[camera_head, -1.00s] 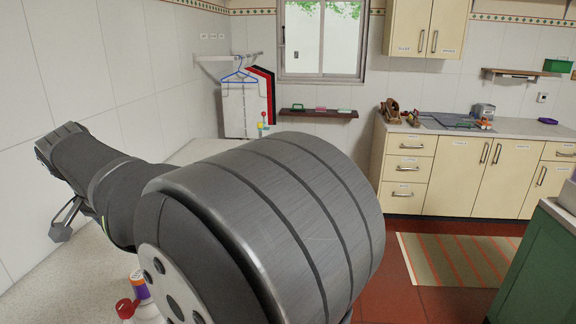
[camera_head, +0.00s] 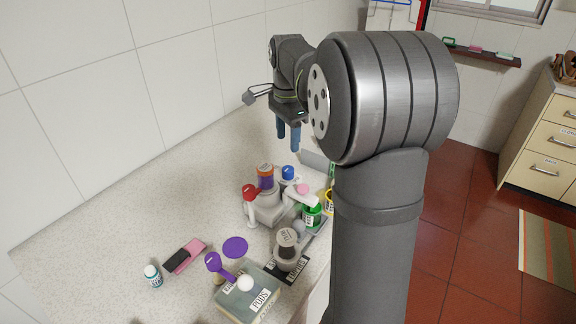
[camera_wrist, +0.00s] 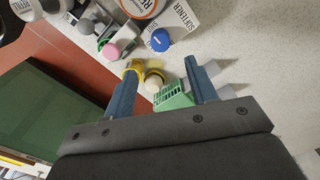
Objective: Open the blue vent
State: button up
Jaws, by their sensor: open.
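The blue vent looks to be the round blue cap (camera_head: 288,172) on the white and grey stand on the stone counter; it also shows in the wrist view (camera_wrist: 161,42) beside a white label reading "SOFTENER". My gripper (camera_head: 288,146) points down above the counter, just above and behind the blue cap in the head view. Its two blue fingers are apart, with nothing held between them, and they also show in the wrist view (camera_wrist: 160,84). The cap lies beyond the fingertips and is not touched. Whether the vent is open or shut cannot be told.
A red cap (camera_head: 250,191), an orange-and-purple container (camera_head: 265,176) and a pink knob (camera_head: 302,188) crowd the cap. A green container (camera_head: 311,215) is in front. A green ridged piece (camera_wrist: 174,96) shows near the fingers.

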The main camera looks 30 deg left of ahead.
aim_at(288, 169)
notch_tip(288, 169, down, 10)
jog(key=shift+r, duration=0.1)
jog(key=shift+c, duration=0.2)
jog(key=c, duration=0.9)
